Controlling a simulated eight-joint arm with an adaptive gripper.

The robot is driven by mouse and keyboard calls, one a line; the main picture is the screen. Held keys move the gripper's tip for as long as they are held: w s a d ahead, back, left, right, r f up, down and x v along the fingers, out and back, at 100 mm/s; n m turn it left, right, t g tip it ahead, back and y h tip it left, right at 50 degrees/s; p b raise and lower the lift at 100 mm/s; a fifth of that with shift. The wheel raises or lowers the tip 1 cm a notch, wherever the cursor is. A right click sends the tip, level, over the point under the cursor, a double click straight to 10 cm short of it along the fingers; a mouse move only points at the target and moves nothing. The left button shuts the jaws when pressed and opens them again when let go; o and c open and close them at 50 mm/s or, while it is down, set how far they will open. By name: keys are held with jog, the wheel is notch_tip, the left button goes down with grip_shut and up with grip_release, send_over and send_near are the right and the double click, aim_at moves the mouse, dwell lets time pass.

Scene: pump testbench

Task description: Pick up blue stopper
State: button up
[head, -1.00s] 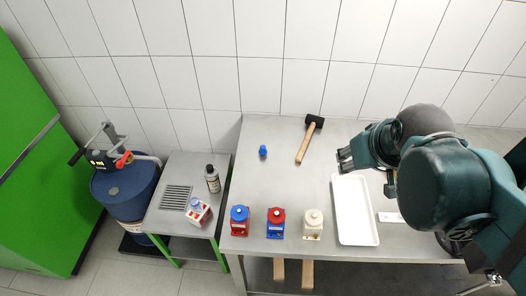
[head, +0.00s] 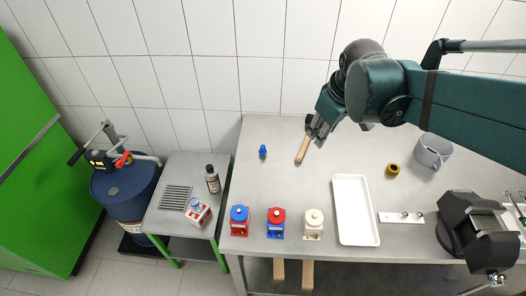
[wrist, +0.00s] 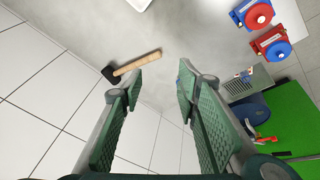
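The blue stopper (head: 263,151) stands on the metal table toward its back left in the head view. In the wrist view only a small bit of blue shows at the edge of the right finger, probably the stopper. My gripper (head: 315,134) is over the hammer, to the right of the stopper and apart from it. In the wrist view my gripper (wrist: 160,90) is open, with nothing between its fingers.
The hammer (head: 302,151) lies right of the stopper, its head hidden by my gripper. Three pumps (head: 276,223) stand at the front edge, beside a white tray (head: 374,235). A grey mug (head: 430,152) and a vice (head: 470,225) are at right. The back wall is close.

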jog(key=w+a+f+n+g, duration=0.2)
jog(key=w+a+f+n, duration=0.4)
jog(key=w+a, duration=0.4)
jog(key=n+g+b, duration=0.1)
jog(key=n+g, duration=0.1)
jog(key=n, duration=0.3)
send_over(263, 146)
jog(key=shift+h, duration=0.3)
jog(key=f, duration=1.4)
jog(key=shift+d+f, duration=0.25)
jog(key=shift+d, duration=0.05)
jog(key=shift+a+f+n, duration=0.2)
jog(key=shift+f+n, duration=0.1)
jog(key=shift+f, duration=0.15)
jog(key=shift+f, duration=1.15)
jog(key=shift+f, duration=0.15)
jog(key=shift+f, duration=2.45)
jog(key=shift+c, duration=0.3)
